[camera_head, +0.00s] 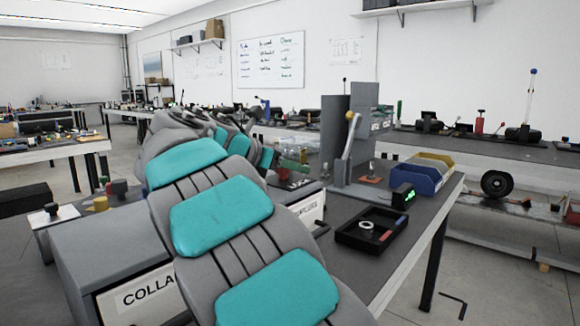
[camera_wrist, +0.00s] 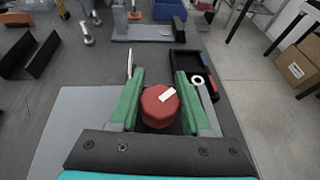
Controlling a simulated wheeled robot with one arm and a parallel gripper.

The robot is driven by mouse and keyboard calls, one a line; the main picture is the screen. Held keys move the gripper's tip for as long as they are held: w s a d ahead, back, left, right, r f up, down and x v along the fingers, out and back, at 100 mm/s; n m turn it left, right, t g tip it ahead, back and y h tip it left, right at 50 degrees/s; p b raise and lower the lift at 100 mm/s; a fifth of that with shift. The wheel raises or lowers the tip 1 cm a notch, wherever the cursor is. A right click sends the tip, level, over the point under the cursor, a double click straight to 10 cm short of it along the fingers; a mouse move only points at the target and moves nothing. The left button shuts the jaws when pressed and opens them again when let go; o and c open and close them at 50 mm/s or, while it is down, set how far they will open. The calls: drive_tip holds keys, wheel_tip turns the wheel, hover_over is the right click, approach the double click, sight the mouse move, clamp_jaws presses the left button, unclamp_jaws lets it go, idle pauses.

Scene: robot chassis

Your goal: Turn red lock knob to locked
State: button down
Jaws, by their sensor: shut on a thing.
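The red lock knob (camera_wrist: 157,112) sits between the two green fingers of my gripper (camera_wrist: 160,82) in the wrist view. It is a faceted red cap with a short white mark on top, slanting toward the upper right. My gripper is shut on it, one finger on each side. The knob's base and any lock labels are hidden. In the head view my arm covers most of the area around the knob, and the grip cannot be made out clearly.
A black tray (camera_head: 345,238) with a white ring (camera_head: 366,225) lies right of my arm. Behind it stand a grey lever press (camera_head: 362,130) and a blue bin (camera_head: 420,180). A box lettered "COLLA" (camera_head: 118,303) stands left of my arm. The bench's right edge is close.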

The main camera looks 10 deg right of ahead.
drive_tip(key=shift+s+d+m+g+h, duration=0.15)
drive_tip(key=shift+m+g+h, duration=0.35)
drive_tip(key=shift+m+g, duration=0.6)
drive_tip(key=shift+s+m+g, duration=0.1)
drive_tip(key=shift+m+g, duration=0.2)
drive_tip(key=shift+g, duration=0.1)
drive_tip(key=shift+s, duration=0.1)
drive_tip(key=shift+r, duration=0.1)
drive_tip(key=shift+c, duration=1.8)
unclamp_jaws()
